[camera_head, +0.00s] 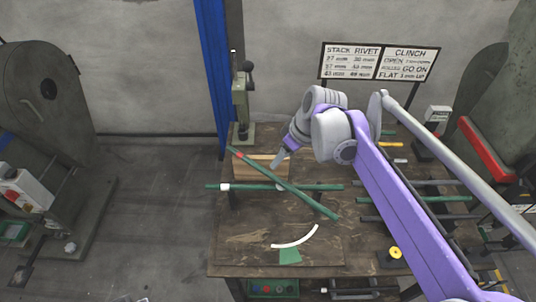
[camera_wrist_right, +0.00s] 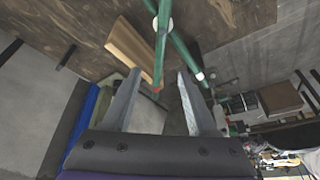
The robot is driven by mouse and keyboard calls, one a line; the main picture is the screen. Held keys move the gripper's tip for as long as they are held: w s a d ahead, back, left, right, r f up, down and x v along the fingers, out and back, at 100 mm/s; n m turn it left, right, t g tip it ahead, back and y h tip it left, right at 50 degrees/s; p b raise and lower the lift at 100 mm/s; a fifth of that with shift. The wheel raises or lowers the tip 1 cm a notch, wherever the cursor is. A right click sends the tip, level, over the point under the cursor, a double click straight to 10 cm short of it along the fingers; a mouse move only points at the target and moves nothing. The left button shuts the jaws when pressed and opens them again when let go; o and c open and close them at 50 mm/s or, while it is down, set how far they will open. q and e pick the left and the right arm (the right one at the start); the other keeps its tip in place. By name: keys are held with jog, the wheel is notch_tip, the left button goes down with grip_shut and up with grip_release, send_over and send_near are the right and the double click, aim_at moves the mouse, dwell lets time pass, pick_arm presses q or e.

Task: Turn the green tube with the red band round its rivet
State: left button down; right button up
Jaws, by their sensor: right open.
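The green tube with the red band (camera_head: 300,192) lies slantwise across a second green tube (camera_head: 250,187), which has a white band near its left end. A pale rivet (camera_head: 281,186) shows where they cross. The red band (camera_head: 238,154) is at the upper left end. My right gripper (camera_head: 279,160) is above the tubes, right of that end. In the right wrist view, my right gripper (camera_wrist_right: 159,73) is open, and the red-banded tube (camera_wrist_right: 161,50) shows between its fingers in the picture; I see no contact. My left gripper is not in view.
The wooden bench (camera_head: 240,245) carries a wooden block (camera_head: 246,167) under the tubes, a green press (camera_head: 241,105) at the back, a white arc (camera_head: 296,238) and a green patch (camera_head: 290,256) in front. Several dark bars and another green tube lie at the right.

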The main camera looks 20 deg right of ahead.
aim_at(270, 173)
jog(key=x, duration=1)
jog(key=shift+b, duration=0.35)
grip_shut()
